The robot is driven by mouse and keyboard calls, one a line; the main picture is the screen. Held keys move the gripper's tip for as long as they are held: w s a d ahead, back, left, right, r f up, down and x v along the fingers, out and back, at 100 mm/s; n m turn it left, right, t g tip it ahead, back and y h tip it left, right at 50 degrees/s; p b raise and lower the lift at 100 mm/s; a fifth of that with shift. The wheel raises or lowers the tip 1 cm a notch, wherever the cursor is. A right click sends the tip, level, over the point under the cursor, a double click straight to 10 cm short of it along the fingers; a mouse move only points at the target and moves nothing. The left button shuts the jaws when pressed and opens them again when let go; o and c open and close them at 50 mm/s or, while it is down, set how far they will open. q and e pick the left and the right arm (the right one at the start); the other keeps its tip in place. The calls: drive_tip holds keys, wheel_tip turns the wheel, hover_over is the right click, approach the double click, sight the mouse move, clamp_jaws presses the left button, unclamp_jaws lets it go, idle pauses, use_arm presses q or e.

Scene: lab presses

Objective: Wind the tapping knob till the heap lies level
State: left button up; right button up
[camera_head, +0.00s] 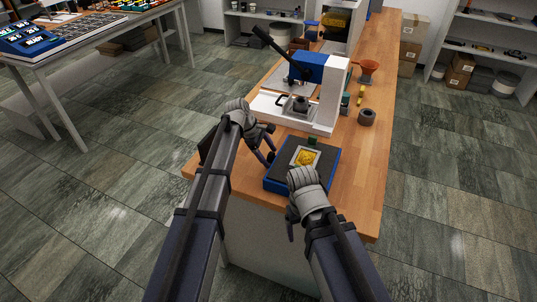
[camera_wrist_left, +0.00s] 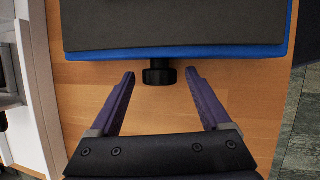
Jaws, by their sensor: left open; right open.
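The tapper is a blue box (camera_head: 272,184) with a dark top near the front of the wooden bench. A pale square dish (camera_head: 293,160) on it holds a yellow heap (camera_head: 306,157). In the left wrist view the black tapping knob (camera_wrist_left: 159,77) sticks out of the blue side (camera_wrist_left: 220,53). My left gripper (camera_wrist_left: 160,72) is open, its fingertips on either side of the knob with gaps showing. In the head view my left gripper (camera_head: 270,145) is left of the box, and the knob is hidden. My right gripper (camera_head: 291,228) is at the box's front edge; its fingers are mostly hidden.
A white and blue press (camera_head: 326,95) with a long black lever stands behind the tapper. A small green block (camera_head: 312,141) is at the tapper's far edge. A brown ring-shaped pot (camera_head: 367,117) and an orange funnel (camera_head: 368,70) stand on the right. The bench's right front is bare.

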use_arm(q)
drive_tip(key=p+v, duration=0.6)
drive_tip(key=v, duration=0.1)
drive_tip(key=shift+a+r+p, duration=0.15)
drive_tip(key=shift+r+p, duration=0.15)
use_arm(e)
wheel_tip(320, 180, up, 7)
drive_tip(key=shift+f, duration=0.1)
